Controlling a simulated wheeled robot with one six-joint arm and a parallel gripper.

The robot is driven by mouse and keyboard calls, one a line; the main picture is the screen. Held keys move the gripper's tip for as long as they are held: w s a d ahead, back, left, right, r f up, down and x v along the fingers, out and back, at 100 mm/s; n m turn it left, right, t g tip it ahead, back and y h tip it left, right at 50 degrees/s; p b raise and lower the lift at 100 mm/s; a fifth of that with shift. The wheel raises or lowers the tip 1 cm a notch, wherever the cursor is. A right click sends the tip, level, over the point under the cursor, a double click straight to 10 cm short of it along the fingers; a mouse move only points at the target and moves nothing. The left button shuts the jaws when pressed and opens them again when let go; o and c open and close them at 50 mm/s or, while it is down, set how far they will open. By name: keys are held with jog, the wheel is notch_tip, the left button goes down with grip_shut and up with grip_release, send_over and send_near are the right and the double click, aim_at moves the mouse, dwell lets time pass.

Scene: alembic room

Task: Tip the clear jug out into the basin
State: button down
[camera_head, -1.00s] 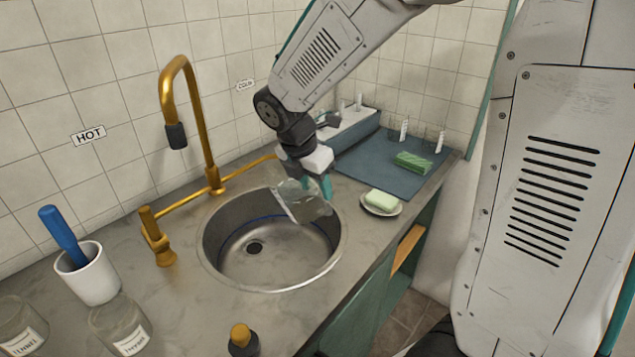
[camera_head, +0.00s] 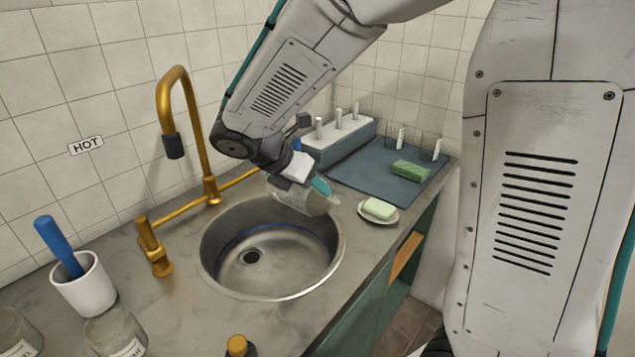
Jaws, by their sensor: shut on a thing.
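The clear jug (camera_head: 304,202) is tilted well over, above the back right rim of the basin. The basin (camera_head: 228,270) is a round metal sink set in the grey counter, with a dark drain and a blue line around its inside wall. My gripper (camera_head: 308,180) is shut on the jug from above and behind, with a teal finger showing on the right. The jug is see-through, so I cannot tell whether anything is in it, and no stream shows. Part of its upper side is hidden by my gripper.
A brass tap (camera_head: 190,130) arches behind the basin's left side. A soap dish (camera_head: 390,215) holds pale soap (camera_head: 378,208) to the right. A blue mat (camera_head: 360,170) bears a green sponge (camera_head: 410,170). A white cup (camera_head: 85,288) with a blue-handled tool stands left.

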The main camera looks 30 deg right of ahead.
jog(key=shift+a+r+h, duration=0.15)
jog(key=shift+r+h, duration=0.05)
jog(key=shift+h, duration=0.4)
jog(key=shift+a+r+h, duration=0.15)
jog(key=shift+h, duration=0.45)
jog(key=shift+a+f+h, duration=0.2)
jog(key=shift+a+h, duration=0.15)
jog(key=shift+h, duration=0.5)
jog(key=shift+a+f+h, duration=0.15)
jog(key=shift+a+h, duration=0.2)
jog(key=shift+h, duration=0.5)
